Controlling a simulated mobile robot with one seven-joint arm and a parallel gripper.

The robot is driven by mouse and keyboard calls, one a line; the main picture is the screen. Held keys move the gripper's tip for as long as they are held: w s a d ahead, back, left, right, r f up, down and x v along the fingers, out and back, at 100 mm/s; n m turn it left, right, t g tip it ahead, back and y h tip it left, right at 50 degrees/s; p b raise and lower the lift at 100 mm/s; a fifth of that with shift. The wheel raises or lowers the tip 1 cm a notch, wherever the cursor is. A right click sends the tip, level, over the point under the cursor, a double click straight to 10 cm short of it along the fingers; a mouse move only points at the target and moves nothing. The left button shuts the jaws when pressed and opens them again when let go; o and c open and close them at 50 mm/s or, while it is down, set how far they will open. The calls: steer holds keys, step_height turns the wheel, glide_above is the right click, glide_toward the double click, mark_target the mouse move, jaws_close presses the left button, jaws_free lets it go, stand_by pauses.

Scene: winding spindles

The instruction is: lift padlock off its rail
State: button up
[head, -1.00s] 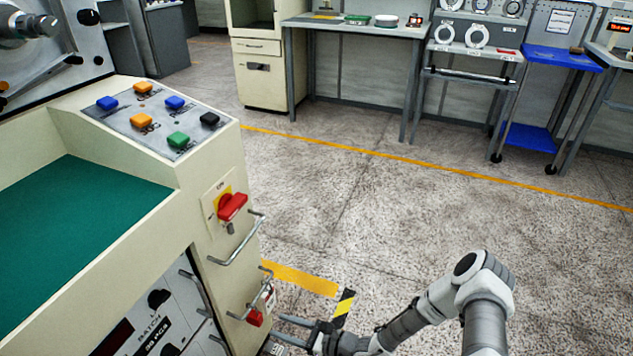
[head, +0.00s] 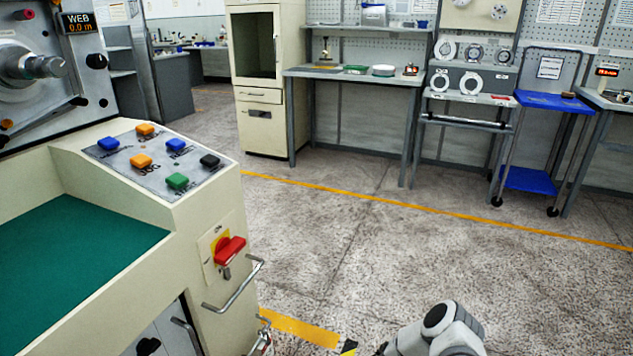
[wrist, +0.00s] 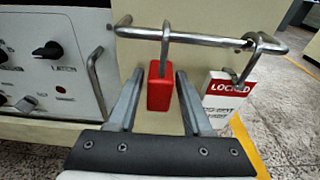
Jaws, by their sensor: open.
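A red padlock (wrist: 159,88) hangs upright by its grey shackle from a metal rail (wrist: 200,39) in the wrist view. My gripper (wrist: 160,72) is open, with one finger on each side of the padlock body. Whether either finger touches it I cannot tell. In the head view the padlock and my gripper are below the bottom edge of the picture.
A "LOCKED" tag (wrist: 229,92) hangs from a hook at the rail's right end, close to my right finger. A red rotary switch (head: 230,249) and a handle (head: 236,288) are on the cream machine's side. The floor (head: 400,260) to the right is clear.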

jaws_close()
steer(key=shift+r, duration=0.15)
steer(key=shift+r+p, duration=1)
steer(key=shift+p, duration=0.2)
steer(key=shift+d, duration=0.1)
steer(key=f+p+v, duration=0.1)
steer(key=p+v, duration=0.1)
steer(key=v, duration=0.4)
steer(key=shift+s+d, duration=0.3)
steer(key=shift+d, duration=0.1)
